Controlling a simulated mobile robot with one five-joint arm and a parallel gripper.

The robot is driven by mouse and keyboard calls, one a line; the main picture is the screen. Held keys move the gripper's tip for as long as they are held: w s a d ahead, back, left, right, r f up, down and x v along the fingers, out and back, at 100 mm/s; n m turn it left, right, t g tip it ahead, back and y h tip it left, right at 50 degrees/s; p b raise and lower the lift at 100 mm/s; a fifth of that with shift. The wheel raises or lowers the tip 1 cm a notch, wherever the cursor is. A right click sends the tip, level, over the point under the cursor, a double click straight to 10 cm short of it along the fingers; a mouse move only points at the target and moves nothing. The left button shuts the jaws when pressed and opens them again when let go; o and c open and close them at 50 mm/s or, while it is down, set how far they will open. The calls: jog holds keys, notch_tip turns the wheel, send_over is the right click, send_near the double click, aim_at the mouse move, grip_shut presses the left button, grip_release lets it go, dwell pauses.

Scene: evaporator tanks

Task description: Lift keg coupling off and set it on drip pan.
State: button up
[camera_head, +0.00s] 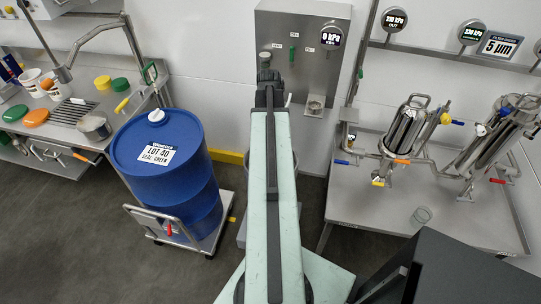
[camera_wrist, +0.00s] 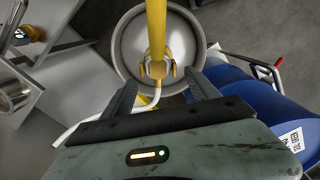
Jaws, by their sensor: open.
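In the wrist view, a steel keg (camera_wrist: 128,45) shows from above. A yellow coupling (camera_wrist: 158,69) with a long yellow handle (camera_wrist: 156,25) sits over its top, and a pale hose runs from it to the left. My gripper (camera_wrist: 163,84) is open, with one dark finger on each side of the coupling's near end; I cannot tell whether they touch it. In the head view my gripper (camera_head: 268,96) points away at the wall panel, and my arm hides the coupling and most of the keg. I cannot identify the drip pan for certain.
A blue drum (camera_head: 190,190) on a cart (camera_head: 215,235) stands left of my arm. A filter bench (camera_head: 370,205) stands right; a cluttered bench (camera_head: 60,130) is far left.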

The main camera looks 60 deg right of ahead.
jog(key=f+b, duration=0.6)
jog(key=f, duration=0.1)
jog(key=shift+s, duration=0.25)
jog(key=shift+r, duration=0.2)
jog(key=shift+c, duration=0.3)
grip_shut()
